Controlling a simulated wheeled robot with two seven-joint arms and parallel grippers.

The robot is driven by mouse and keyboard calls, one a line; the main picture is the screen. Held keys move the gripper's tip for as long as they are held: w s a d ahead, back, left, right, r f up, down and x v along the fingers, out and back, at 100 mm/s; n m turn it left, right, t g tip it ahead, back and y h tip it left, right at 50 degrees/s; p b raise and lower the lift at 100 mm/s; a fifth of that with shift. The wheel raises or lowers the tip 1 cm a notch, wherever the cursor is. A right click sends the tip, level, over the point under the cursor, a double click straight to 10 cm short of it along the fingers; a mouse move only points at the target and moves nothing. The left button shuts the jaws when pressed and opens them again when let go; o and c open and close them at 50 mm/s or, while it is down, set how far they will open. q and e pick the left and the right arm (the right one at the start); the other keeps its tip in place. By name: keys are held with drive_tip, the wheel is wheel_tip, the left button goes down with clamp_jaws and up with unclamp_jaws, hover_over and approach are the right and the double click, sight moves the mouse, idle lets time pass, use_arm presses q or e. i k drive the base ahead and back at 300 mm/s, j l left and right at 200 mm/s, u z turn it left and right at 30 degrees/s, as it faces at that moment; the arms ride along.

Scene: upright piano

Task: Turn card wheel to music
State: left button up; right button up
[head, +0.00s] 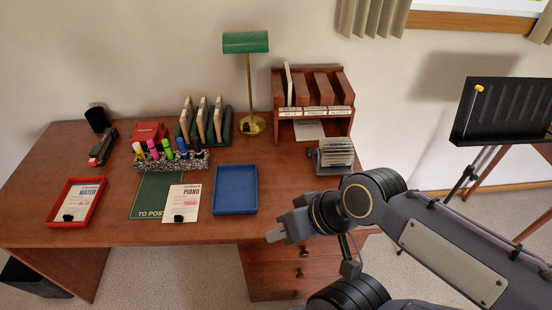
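The card wheel (336,154) is a small dark rotary file with a stack of pale cards, standing at the right end of the brown desk. The writing on its cards is too small to read. My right gripper (277,235) is over the desk's front edge, to the left of the wheel and nearer to me, apart from it. Its fingers show from the side, and I cannot tell whether they are open. Nothing shows held in it. My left gripper is not in view.
A wooden sorter (313,98) stands behind the wheel and a green lamp (247,80) beside it. A blue tray (235,189), a PIANO card (182,204), a pen holder (172,161) and a red tray (75,202) lie leftward. A music stand (500,112) is at right.

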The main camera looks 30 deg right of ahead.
sight(334, 152)
drive_tip(key=k+l+u, duration=0.15)
drive_tip(key=u, duration=0.25)
drive_tip(key=k+l+u, duration=0.1)
drive_tip(key=u, duration=0.3)
drive_tip(key=k+u, duration=0.25)
drive_tip(key=u, duration=0.2)
drive_tip(key=k+u, duration=0.15)
drive_tip(key=u, duration=0.25)
drive_tip(key=k+u, duration=0.2)
drive_tip(key=u, duration=0.2)
drive_tip(key=k+l+u, duration=0.25)
drive_tip(key=k, duration=0.2)
drive_tip(key=k+l+u, duration=0.1)
drive_tip(key=k+u, duration=0.15)
drive_tip(key=k, duration=0.25)
drive_tip(key=k+l+z, duration=0.2)
drive_tip(key=l, duration=0.15)
drive_tip(key=k+l+z, duration=0.15)
drive_tip(key=l, duration=0.25)
drive_tip(key=k+l+z, duration=0.2)
drive_tip(key=l, duration=0.2)
drive_tip(key=l+z, duration=0.15)
drive_tip(key=l, duration=0.25)
